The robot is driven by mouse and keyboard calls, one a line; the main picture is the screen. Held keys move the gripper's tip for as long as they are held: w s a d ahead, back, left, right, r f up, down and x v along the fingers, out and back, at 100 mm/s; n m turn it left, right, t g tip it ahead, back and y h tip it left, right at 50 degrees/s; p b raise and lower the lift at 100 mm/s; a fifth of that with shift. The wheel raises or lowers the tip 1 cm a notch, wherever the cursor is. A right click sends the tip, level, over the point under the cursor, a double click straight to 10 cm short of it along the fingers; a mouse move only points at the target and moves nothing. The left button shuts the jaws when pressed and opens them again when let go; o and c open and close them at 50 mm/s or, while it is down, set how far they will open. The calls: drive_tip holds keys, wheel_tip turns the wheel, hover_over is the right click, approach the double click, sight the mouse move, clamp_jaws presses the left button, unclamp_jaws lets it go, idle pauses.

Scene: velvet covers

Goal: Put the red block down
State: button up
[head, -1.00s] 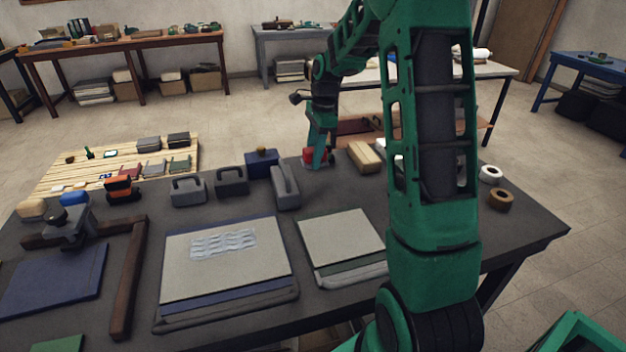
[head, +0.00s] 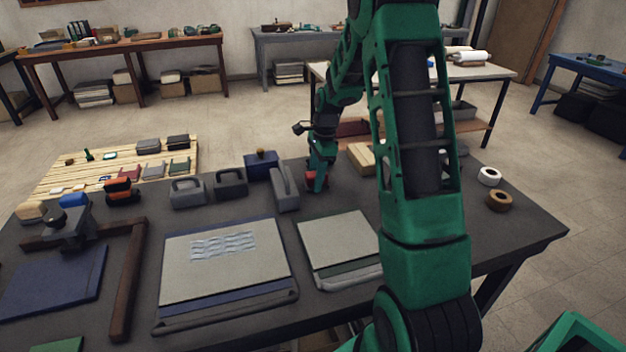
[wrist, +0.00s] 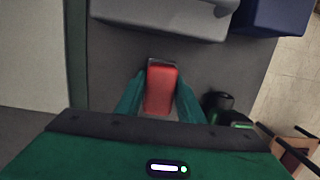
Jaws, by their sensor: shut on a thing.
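The red block (wrist: 161,88) sits between the two green fingers of my gripper (wrist: 160,97) in the wrist view, and the fingers are shut on it. Only a small part of the red block (head: 311,180) shows there, beside the fingers. I cannot tell whether its underside touches the table.
The blue block (head: 261,165) and a grey handled block (head: 231,182) stand to the left. A tan block (head: 361,158) lies at the back right. A grey board stack (head: 340,242) lies in front.

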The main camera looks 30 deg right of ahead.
drive_tip(key=o, duration=1.3)
drive_tip(key=r, duration=0.3)
drive_tip(key=d+r, duration=0.1)
drive_tip(key=r, duration=0.7)
drive_tip(key=shift+s+d+r, duration=0.1)
drive_tip(key=shift+s+d, duration=0.1)
drive_tip(key=shift+d, duration=0.1)
drive_tip(key=shift+r, duration=0.3)
drive_tip(key=s+a+r+n+h, duration=0.1)
drive_tip(key=s+a+r+n, duration=0.2)
drive_tip(key=s, duration=0.6)
drive_tip(key=s+r+n, duration=0.2)
drive_tip(key=s+n, duration=0.3)
drive_tip(key=s, duration=0.5)
drive_tip(key=s+a+f+n, duration=0.1)
drive_tip(key=s+n, duration=0.2)
drive_tip(key=s, duration=0.5)
drive_tip(key=s+a+f+n, duration=0.2)
drive_tip(key=s+n, duration=0.1)
drive_tip(key=s, duration=0.6)
drive_tip(key=shift+a+n+h, duration=0.3)
drive_tip(key=shift+n, duration=0.1)
